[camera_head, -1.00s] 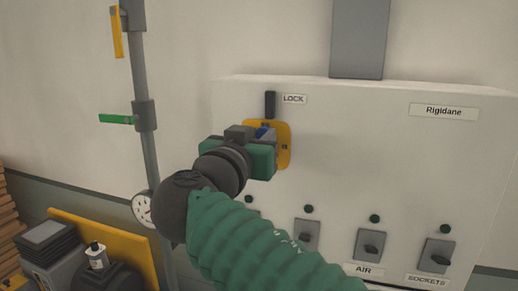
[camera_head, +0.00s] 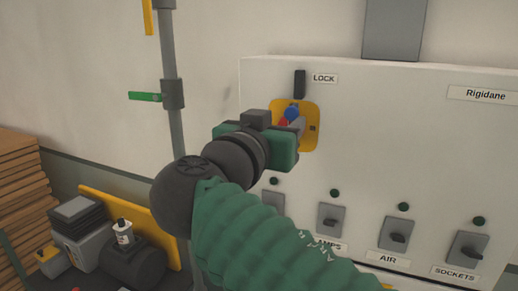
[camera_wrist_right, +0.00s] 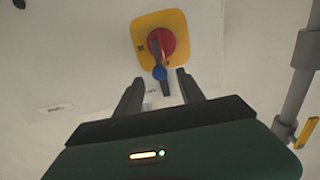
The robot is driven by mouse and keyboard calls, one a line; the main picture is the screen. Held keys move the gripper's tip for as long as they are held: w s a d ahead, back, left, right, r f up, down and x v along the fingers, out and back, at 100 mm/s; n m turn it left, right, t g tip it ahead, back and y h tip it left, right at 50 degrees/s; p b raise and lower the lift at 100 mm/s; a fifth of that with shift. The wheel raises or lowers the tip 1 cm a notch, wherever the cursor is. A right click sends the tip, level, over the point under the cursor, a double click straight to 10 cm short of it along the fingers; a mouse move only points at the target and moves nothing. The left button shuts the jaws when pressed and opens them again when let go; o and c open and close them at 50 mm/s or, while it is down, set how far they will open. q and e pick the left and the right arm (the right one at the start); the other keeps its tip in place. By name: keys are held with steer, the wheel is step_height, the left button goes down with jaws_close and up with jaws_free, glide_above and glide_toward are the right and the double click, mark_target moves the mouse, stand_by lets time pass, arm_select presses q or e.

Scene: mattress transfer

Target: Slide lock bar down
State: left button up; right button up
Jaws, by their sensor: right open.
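The lock bar (camera_head: 300,84) is a short, dark upright bar beside the LOCK label, above a yellow switch plate (camera_head: 313,138). The plate carries a red knob (camera_wrist_right: 161,44) with a blue piece (camera_wrist_right: 159,73) at its edge. In the right wrist view, turned over, the lock bar (camera_wrist_right: 166,88) shows just below the blue piece. My right gripper (camera_head: 292,125) is in front of the plate and partly hides the knob in the head view. Its fingers (camera_wrist_right: 160,78) are open, one on each side of the bar and blue piece. Contact cannot be told. My left gripper is not in view.
The white panel (camera_head: 400,130) has several switches along its lower part. A grey pipe (camera_head: 170,60) with a green lever (camera_head: 145,97) stands to the left.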

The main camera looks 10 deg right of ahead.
steer(key=b+v, duration=0.2)
steer(key=v, duration=1.1)
steer(key=shift+w, duration=0.15)
steer(key=shift+a+f, duration=0.1)
steer(key=w+d+f+n+g+y, duration=0.2)
steer(key=w+f+n, duration=0.1)
steer(key=f, duration=0.8)
steer(key=w+d+f+n+g+y, duration=0.1)
steer(key=w+f+n+g, duration=0.15)
steer(key=f, duration=0.75)
steer(key=w+d+f+n+g+y, duration=0.2)
steer(key=w+f+n, duration=0.15)
steer(key=f, duration=0.75)
steer(key=s+d+f+g+y, duration=0.1)
steer(key=s+d+f+g, duration=0.1)
steer(key=s+f, duration=0.3)
steer(key=s+d+f+m+g+y, duration=0.1)
steer(key=s+d+f, duration=0.3)
steer(key=f, duration=0.9)
steer(key=s+d+f+m+g+y, duration=0.1)
steer(key=s+d+f+g+y, duration=0.2)
steer(key=s+f, duration=0.3)
step_height(320, 180, down, 3)
steer(key=shift+s+f, duration=0.1)
steer(key=shift+s, duration=0.3)
steer(key=shift+a, duration=0.1)
